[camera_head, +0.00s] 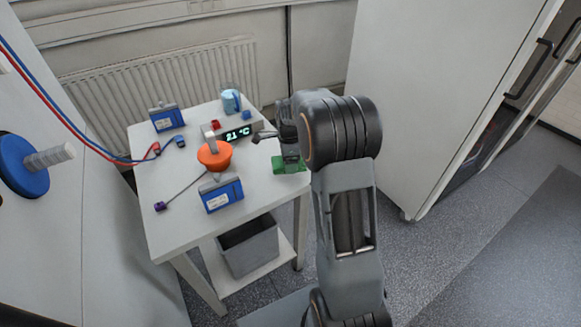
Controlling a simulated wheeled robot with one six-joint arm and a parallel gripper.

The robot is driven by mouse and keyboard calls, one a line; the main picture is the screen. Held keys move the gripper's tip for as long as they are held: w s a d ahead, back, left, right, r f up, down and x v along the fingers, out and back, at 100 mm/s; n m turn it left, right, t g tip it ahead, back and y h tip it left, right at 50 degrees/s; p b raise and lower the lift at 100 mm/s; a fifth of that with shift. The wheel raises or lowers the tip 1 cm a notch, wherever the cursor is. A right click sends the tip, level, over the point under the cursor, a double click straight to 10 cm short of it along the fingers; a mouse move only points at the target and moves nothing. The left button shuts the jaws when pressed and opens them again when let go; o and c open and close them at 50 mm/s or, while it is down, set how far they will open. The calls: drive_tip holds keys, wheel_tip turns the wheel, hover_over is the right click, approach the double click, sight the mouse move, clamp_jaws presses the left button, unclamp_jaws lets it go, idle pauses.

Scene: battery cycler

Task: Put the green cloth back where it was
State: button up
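The green cloth (282,169) lies at the right edge of the white table. It looks small and bunched, and my arm hides part of it. My gripper (277,146) is right above and beside the cloth, with dark parts reaching left and down towards it. The arm covers much of the gripper, so I cannot tell whether its fingers touch the cloth or hold it.
The white table (166,226) also holds a temperature display (238,136), an orange round object (214,155), a blue battery (221,195), another blue battery (166,118) and a light-blue cup (230,101). A grey bin (249,248) stands on the lower shelf. A white cabinet (430,90) is at right.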

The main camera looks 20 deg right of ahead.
drive_tip(key=shift+w+d+f, duration=0.1)
drive_tip(key=shift+d+f, duration=0.1)
wheel_tip(320, 180, down, 4)
drive_tip(key=shift+w+d+r, duration=0.1)
drive_tip(key=shift+d+r, duration=0.05)
drive_tip(key=shift+r, duration=0.05)
drive_tip(key=o, duration=0.8)
wheel_tip(320, 180, up, 12)
drive_tip(key=shift+f, duration=0.15)
drive_tip(key=s+a+n+t, duration=0.1)
drive_tip(key=s+a+n, duration=0.2)
drive_tip(key=s+n, duration=0.4)
drive_tip(key=s+a+r+n+t, duration=0.1)
drive_tip(key=s+a+n, duration=0.3)
drive_tip(key=s+n, duration=0.3)
drive_tip(key=s+a+n+t, duration=0.1)
drive_tip(key=s+a+n, duration=0.3)
drive_tip(key=s+n, duration=0.3)
drive_tip(key=shift+s+r+p, duration=0.3)
drive_tip(key=shift+s, duration=0.15)
